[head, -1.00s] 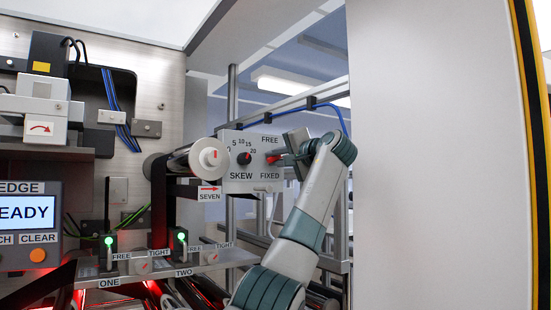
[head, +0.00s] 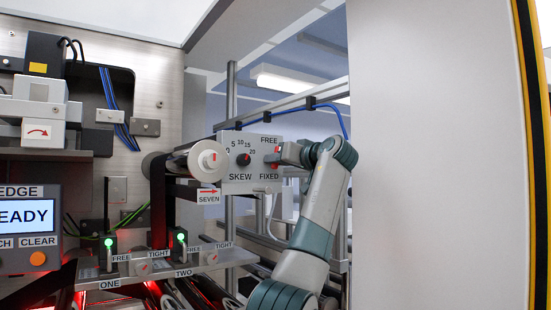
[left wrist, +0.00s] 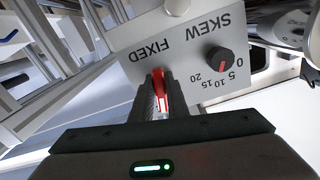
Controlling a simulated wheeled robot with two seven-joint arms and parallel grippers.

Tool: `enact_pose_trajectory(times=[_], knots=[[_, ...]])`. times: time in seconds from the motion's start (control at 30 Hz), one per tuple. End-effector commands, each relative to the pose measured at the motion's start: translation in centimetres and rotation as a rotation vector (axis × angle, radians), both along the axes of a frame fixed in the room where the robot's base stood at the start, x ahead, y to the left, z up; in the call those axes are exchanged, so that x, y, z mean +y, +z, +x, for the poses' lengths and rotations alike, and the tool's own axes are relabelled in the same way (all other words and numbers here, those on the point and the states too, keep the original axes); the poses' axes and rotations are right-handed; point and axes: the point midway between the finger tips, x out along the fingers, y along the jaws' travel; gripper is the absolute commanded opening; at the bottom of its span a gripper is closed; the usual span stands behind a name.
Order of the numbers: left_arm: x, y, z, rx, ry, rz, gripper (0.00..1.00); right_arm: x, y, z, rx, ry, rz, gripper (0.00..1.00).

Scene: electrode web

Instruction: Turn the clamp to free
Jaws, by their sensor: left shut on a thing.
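The clamp is a small red lever (head: 275,158) on the right side of a light grey panel (head: 258,170), between the labels FREE above and FIXED below. My left gripper (head: 283,153) reaches the panel from the right and covers part of the lever. In the left wrist view the red lever (left wrist: 160,90) stands between the two dark fingers (left wrist: 156,98), which are shut on it. The FIXED label shows upside down beyond the lever there. The FREE label is hidden in that view. My right gripper is not in view.
A black SKEW knob (head: 243,159) sits left of the clamp on the same panel. A roller (head: 205,160) sticks out further left. A shelf with two small clamps, ONE (head: 142,267) and TWO (head: 211,257), lies below. A large pale panel (head: 435,150) stands right of my arm.

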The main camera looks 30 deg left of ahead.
Motion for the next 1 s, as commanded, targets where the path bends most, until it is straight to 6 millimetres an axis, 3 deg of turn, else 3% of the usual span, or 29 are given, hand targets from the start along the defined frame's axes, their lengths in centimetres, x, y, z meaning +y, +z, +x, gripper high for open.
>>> enact_pose_trajectory(times=[0.4, 0.9, 0.93, 1.0], knots=[[-0.07, -0.43, 0.24, -0.198, 0.002, -0.090, 0.00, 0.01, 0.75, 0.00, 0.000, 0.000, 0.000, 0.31], [-0.07, -0.56, 0.28, -0.219, 0.002, -0.100, 0.00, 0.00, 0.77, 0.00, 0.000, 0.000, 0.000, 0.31], [-0.07, -0.55, 0.29, -0.219, 0.002, -0.100, 0.19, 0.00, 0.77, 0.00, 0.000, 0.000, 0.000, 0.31], [-0.07, -0.52, 0.28, -0.219, 0.001, -0.099, 0.31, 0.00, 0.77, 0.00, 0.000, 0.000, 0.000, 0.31]])
